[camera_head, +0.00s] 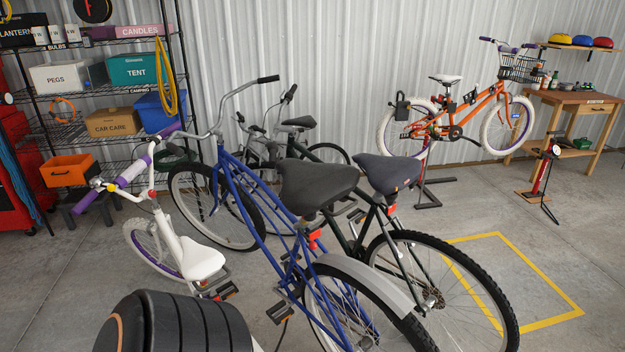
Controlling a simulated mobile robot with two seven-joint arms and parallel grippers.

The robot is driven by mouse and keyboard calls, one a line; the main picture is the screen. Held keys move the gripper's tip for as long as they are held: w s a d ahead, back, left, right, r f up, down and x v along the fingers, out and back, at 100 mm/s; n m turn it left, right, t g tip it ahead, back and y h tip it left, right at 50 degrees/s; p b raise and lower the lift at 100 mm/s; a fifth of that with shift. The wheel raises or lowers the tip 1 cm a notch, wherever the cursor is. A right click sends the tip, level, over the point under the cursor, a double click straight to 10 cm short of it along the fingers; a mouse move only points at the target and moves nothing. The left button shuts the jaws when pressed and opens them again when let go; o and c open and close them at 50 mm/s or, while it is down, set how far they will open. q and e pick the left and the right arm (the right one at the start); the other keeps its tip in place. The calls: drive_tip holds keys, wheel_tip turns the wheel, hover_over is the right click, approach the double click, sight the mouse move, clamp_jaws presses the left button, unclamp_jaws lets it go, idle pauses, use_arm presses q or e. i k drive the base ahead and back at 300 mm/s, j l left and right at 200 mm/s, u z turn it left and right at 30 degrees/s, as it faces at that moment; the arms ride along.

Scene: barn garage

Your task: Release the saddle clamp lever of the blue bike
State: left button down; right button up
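The blue bike (232,180) stands upright in the middle of the head view, its front wheel toward the back left and its rear wheel toward me. Its wide dark grey saddle (318,184) sits above a red saddle clamp lever (314,238) at the top of the seat tube. The lever is small here, and I cannot tell whether it is open or closed. Neither of my grippers is in view. A dark rounded part of my own body (175,325) fills the bottom left.
A dark green bike (425,262) stands close on the right, its saddle (388,172) almost against the blue bike's. A small white bike (172,240) is close on the left. An orange bike (470,110) is raised behind. Floor inside the yellow outline (540,322) is mostly clear.

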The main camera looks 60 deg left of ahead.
sight(312, 245)
drive_tip(key=k+j, duration=0.1)
drive_tip(key=j, duration=0.45)
drive_tip(key=k+j, duration=0.1)
drive_tip(key=j, duration=1.05)
drive_tip(key=k+z, duration=0.05)
